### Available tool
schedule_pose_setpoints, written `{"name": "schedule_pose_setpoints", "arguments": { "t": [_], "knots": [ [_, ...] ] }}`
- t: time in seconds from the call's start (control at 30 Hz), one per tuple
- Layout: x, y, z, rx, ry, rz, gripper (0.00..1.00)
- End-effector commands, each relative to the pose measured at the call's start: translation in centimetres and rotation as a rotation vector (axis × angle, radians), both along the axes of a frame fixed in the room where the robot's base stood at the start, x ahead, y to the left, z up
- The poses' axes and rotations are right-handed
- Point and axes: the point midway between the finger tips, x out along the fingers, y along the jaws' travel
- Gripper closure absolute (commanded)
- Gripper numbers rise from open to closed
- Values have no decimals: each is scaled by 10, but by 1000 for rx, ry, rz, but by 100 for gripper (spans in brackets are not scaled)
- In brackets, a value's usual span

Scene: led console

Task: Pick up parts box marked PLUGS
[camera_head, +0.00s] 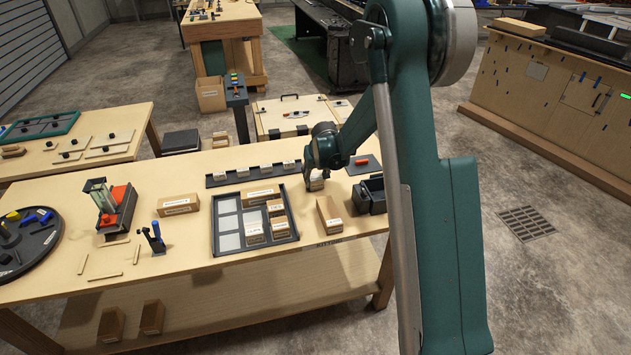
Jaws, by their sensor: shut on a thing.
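My gripper (318,181) is over the right part of the wooden workbench, pointing down. It is shut on a small tan box (317,185) with a pale label. The label is too small to read, so I cannot tell whether it says PLUGS. I cannot tell whether the box touches the bench.
A black bin (370,195) stands right of the open box. A dark rack strip (253,173) with several small labelled items lies behind the tray. A tan box (178,204), a red-and-dark device (117,207) and a dark round turntable (30,243) are further left. Bare bench lies in front of the tray.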

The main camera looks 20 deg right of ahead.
Motion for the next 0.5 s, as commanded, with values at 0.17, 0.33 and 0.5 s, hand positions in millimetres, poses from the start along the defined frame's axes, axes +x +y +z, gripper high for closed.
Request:
{"name": "schedule_pose_setpoints", "arguments": {
  "t": [0.17,0.33,0.5],
  "knots": [
    [0,0,3,0,0,0,77],
    [0,0,13,0,0,0,77],
    [0,0,32,0,0,0,77]
  ]
}}
